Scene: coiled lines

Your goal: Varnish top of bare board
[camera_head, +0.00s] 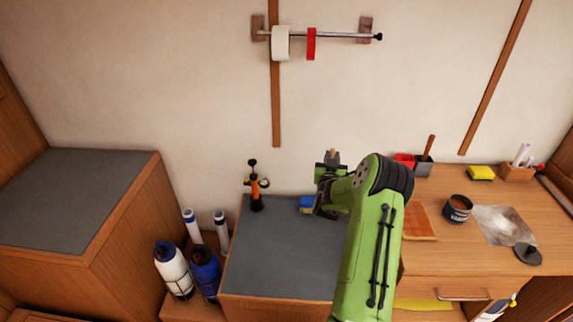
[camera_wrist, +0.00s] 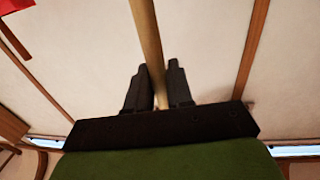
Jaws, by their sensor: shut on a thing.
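My gripper (camera_head: 326,172) is shut on a round wooden handle (camera_wrist: 148,40), which runs between its two dark fingers in the wrist view. The handle's tip also shows above the gripper in the head view (camera_head: 332,154); its working end cannot be made out. An open varnish tin (camera_head: 458,208) stands on the wooden bench at right, labelled and brown inside. A flat orange-brown board (camera_head: 419,222) lies left of the tin, partly hidden by my green arm. My gripper is over the grey worktop's back right side, left of the board and apart from it.
A stained grey sheet (camera_head: 503,225) and dark lid (camera_head: 528,254) lie right of the tin. Red (camera_head: 405,160) and black (camera_head: 424,166) cups, a yellow sponge (camera_head: 481,173) and a wooden holder (camera_head: 518,172) line the back. A blue-and-yellow block (camera_head: 306,204) sits left of my gripper.

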